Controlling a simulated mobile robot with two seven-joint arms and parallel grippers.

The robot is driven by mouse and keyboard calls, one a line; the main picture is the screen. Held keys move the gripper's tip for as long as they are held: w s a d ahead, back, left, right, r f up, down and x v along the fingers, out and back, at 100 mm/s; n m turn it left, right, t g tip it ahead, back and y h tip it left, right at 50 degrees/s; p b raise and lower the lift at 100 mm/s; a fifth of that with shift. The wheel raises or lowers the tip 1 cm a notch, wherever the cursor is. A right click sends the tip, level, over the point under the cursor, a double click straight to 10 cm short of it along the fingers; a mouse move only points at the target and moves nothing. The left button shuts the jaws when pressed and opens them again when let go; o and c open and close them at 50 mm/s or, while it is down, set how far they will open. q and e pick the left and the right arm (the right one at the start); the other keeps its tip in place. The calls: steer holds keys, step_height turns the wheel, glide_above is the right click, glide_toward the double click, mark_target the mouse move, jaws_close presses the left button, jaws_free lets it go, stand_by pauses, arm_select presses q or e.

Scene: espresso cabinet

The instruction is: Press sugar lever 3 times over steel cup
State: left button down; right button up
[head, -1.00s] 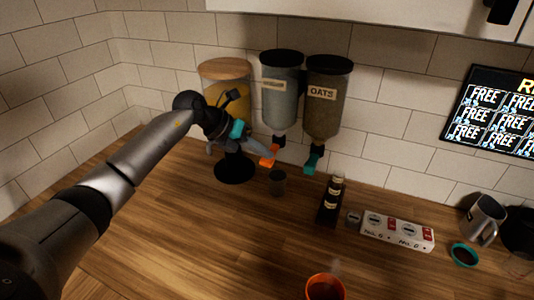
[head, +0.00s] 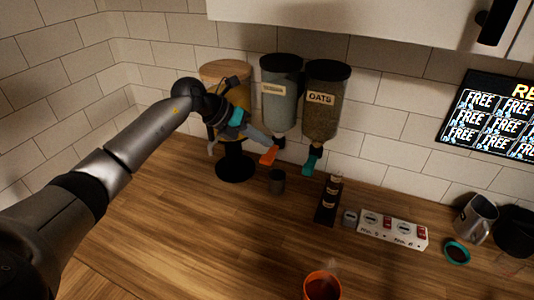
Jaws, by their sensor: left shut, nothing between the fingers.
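The sugar dispenser, a clear canister with a black lid and a cream label too small to read surely (head: 281,108), is on the tiled wall. Its orange lever (head: 268,155) sticks out below the spout. A small grey cup (head: 276,183), apparently the steel cup, stands upright on the counter below the spout. My left gripper (head: 270,142) is shut and empty, just above and beside the orange lever. I cannot tell whether it touches the lever. My right gripper is not in view.
An oats dispenser (head: 327,112) with a teal lever (head: 312,161) hangs to the right. A wood-lidded container (head: 226,72) stands behind my left wrist. A dark bottle rack (head: 328,202), switch panel (head: 393,229), steel pitcher (head: 473,221) and orange cup (head: 322,286) stand on the counter.

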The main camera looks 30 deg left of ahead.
mark_target(263, 160)
arm_select(q)
steer(key=shift+r+p, duration=0.95)
steer(key=shift+r, duration=0.6)
steer(key=shift+f, duration=0.1)
